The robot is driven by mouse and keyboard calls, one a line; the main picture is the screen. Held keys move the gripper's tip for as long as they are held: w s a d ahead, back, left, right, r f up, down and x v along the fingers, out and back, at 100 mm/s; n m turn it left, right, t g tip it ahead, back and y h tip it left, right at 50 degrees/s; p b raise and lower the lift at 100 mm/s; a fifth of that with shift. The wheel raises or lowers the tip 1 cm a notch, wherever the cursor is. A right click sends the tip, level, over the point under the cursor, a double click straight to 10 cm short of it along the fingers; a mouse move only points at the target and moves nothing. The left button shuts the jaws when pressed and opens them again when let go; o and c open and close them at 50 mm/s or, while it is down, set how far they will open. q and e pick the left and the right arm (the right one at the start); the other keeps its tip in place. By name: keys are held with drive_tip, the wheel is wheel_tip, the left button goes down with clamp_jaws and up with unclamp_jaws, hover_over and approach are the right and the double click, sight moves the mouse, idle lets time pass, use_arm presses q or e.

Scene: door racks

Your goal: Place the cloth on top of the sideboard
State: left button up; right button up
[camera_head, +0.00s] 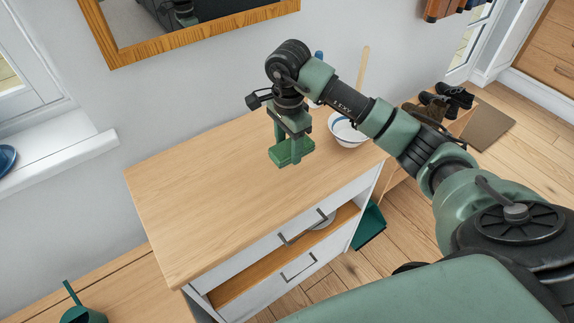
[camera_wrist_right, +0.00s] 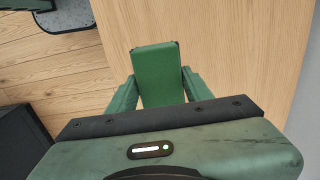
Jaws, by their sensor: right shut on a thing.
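The sideboard (camera_head: 210,190) has a light wood top and a white front with drawers, one of them pulled open. My right gripper (camera_head: 292,143) is over the sideboard's top in the head view. It is shut on a green, folded, block-like piece, which I take to be the cloth (camera_head: 293,152). In the right wrist view the cloth (camera_wrist_right: 158,75) sits between the two green fingers, with the wood top (camera_wrist_right: 220,50) behind it. I cannot tell whether the cloth touches the top. My left gripper is not in view.
A white bowl with a blue rim (camera_head: 347,130) stands at the back right of the top. A mirror (camera_head: 190,30) hangs on the wall behind. A green watering can (camera_head: 82,314) stands at the lower left. Most of the top is clear.

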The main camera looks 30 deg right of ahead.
sight(288, 177)
wheel_tip(288, 177, down, 3)
drive_tip(key=shift+s+f, duration=0.1)
drive_tip(key=shift+f+p, duration=0.45)
drive_tip(key=shift+f, duration=0.5)
wheel_tip(288, 177, down, 2)
drive_tip(key=shift+f+p, duration=0.25)
drive_tip(key=shift+p, duration=0.1)
drive_tip(key=shift+f, duration=0.4)
drive_tip(key=shift+f, duration=0.1)
drive_tip(key=shift+f, duration=0.15)
drive_tip(key=o, duration=1.2)
